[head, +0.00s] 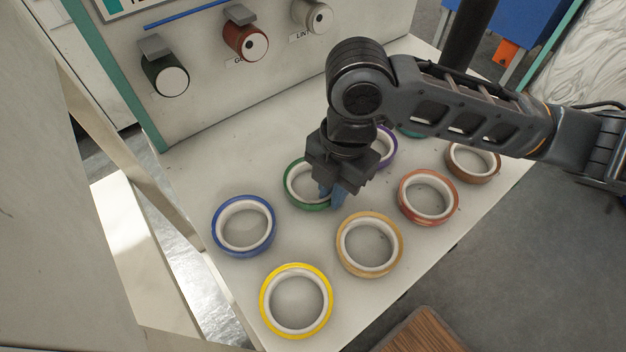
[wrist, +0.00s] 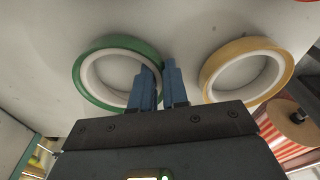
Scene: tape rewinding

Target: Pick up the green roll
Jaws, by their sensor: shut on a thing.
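The green roll (head: 293,187) lies flat on the white table, partly hidden behind my gripper in the head view. It is a ring of green tape with a white core, and it also shows in the wrist view (wrist: 88,92). My gripper (head: 332,198) points down at the roll's right side. Its blue fingers (wrist: 160,85) are shut on the roll's wall, one finger inside the ring and one outside. The roll appears to rest on the table.
Other rolls lie around it: blue (head: 244,226), yellow (head: 296,300), tan (head: 369,244), red-orange (head: 428,197), brown (head: 472,162) and purple (head: 387,147). A grey panel with dark green (head: 164,75), red (head: 245,42) and light grey (head: 312,16) spindles stands behind. Narrow gaps separate the rolls.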

